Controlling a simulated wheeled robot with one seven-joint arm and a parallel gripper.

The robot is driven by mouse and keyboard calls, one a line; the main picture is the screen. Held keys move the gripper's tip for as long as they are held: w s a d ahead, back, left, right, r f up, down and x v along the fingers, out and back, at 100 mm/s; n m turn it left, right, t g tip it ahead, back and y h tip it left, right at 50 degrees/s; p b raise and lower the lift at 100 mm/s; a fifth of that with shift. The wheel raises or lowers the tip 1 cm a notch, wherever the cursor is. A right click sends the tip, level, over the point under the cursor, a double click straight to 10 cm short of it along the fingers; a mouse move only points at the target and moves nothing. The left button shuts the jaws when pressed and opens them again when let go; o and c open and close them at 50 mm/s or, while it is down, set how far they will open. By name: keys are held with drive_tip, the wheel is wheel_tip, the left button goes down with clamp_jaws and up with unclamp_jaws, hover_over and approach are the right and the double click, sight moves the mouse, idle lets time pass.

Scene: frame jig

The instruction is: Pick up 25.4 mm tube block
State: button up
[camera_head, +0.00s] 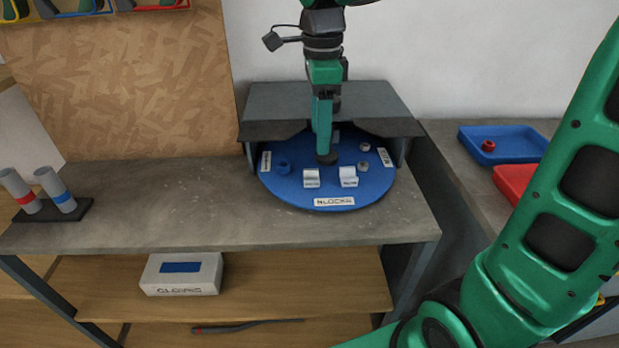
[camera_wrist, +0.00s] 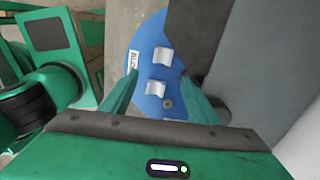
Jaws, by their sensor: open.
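Two pale grey-white blocks with small labels, a left one (camera_head: 312,179) and a right one (camera_head: 348,177), sit near the front of a round blue tray (camera_head: 300,200) marked "BLOCKS". The labels are too small to read, so I cannot tell which is the 25.4 mm tube block. In the wrist view, one block (camera_wrist: 162,56) lies just beyond the fingertips and another (camera_wrist: 155,88) lies between the fingers in the picture. My gripper (camera_head: 322,152) is over the tray, behind the two blocks in the head view. In the wrist view my gripper (camera_wrist: 161,76) is open and empty.
A grey shelf (camera_head: 300,100) overhangs the tray's back. A blue ring-like part (camera_head: 283,168) and small grey parts (camera_head: 363,166) share the tray. Grey tubes (camera_head: 62,202) stand at the left. Blue (camera_head: 520,147) and red (camera_head: 515,185) bins are at the right. The bench's middle is clear.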

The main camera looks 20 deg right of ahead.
sight(311, 178)
drive_tip(key=shift+m, duration=0.4)
drive_tip(key=f, duration=0.3)
drive_tip(key=a+f, duration=0.1)
drive_tip(key=f, duration=0.6)
drive_tip(key=shift+w+a+f, duration=0.2)
drive_tip(key=shift+w+f, duration=0.1)
drive_tip(key=shift+w, duration=0.1)
drive_tip(key=shift+c, duration=0.6)
drive_tip(key=c, duration=1)
